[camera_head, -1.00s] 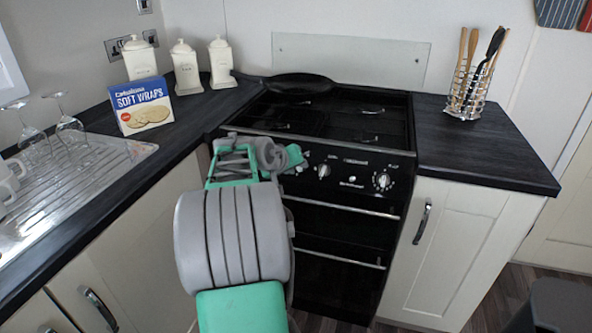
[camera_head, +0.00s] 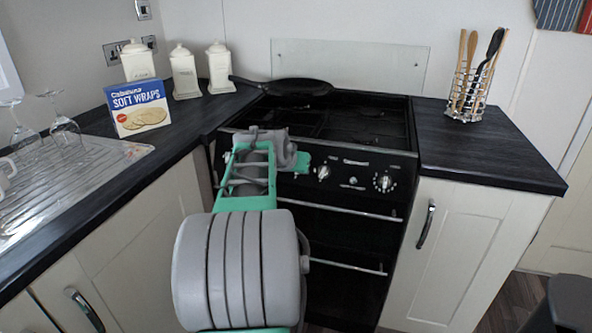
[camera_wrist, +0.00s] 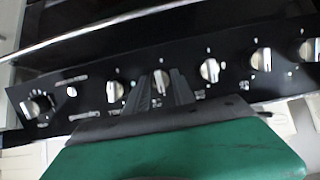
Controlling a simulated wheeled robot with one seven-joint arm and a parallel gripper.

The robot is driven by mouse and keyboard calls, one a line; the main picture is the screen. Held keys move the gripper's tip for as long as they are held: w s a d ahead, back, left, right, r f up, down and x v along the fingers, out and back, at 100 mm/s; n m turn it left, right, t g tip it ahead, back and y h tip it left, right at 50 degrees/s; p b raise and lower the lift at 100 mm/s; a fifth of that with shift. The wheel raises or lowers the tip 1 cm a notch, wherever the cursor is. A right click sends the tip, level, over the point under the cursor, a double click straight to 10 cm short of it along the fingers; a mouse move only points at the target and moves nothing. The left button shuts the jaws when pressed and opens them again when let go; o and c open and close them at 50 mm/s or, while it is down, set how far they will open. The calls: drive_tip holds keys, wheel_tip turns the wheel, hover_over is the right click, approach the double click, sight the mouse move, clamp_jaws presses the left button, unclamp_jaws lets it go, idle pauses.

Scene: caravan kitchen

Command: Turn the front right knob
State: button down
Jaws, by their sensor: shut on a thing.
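The black cooker (camera_head: 350,215) has a front panel with a row of pale knobs. In the wrist view the panel appears upside down, with several knobs in a row. My gripper (camera_wrist: 165,92) is shut on one knob (camera_wrist: 162,80), the one beside a free knob (camera_wrist: 115,91) on its left. In the head view my gripper (camera_head: 303,163) is at the panel, just left of the free knob (camera_head: 323,172), and hides the knob it holds. A dial knob (camera_head: 384,183) is farther right; it is also in the wrist view (camera_wrist: 38,107). Knob labels are too blurred to read.
A black pan (camera_head: 298,87) sits on the hob's back left. Oven handles (camera_head: 345,212) cross the cooker below the panel. Worktops flank it, with a soft wraps box (camera_head: 138,108) and canisters left, and a utensil rack (camera_head: 468,92) right.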

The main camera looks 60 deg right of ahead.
idle(0.3)
drive_tip(key=c, duration=1.1)
unclamp_jaws()
drive_tip(key=p+v, duration=0.1)
drive_tip(key=v, duration=0.6)
drive_tip(key=shift+a+r, duration=0.25)
drive_tip(key=shift+a, duration=0.05)
